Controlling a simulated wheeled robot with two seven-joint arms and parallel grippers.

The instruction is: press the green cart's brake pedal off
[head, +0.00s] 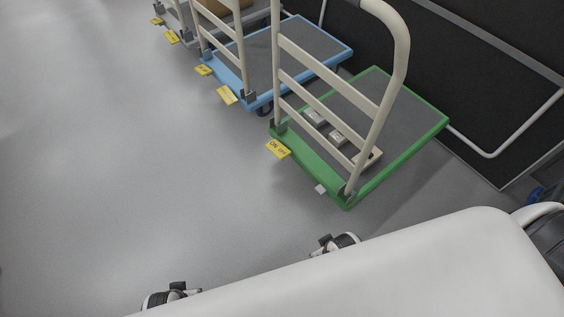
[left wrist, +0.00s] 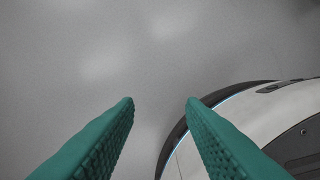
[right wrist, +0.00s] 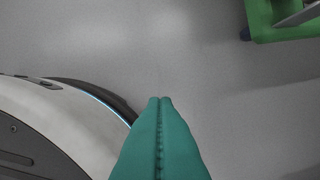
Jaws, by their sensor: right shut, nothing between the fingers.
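The green cart (head: 410,125) stands at the right in the head view, with a cream push handle (head: 401,60) and a grey deck. A yellow pedal (head: 278,149) with dark lettering sticks out of its near edge at the left. A small pale tab (head: 320,188) shows farther right along that edge. A green cart corner (right wrist: 285,35) shows at the top right of the right wrist view. My right gripper (right wrist: 160,99) is shut and empty over bare floor, apart from the cart. My left gripper (left wrist: 160,102) is open and empty over floor.
A blue cart (head: 322,65) with yellow tabs (head: 227,95) stands beyond the green one, and a grey cart (head: 180,20) farther back. Small blocks (head: 337,136) lie on the green deck. A dark wall with a pale rail (head: 490,155) runs behind. Floor at left is clear.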

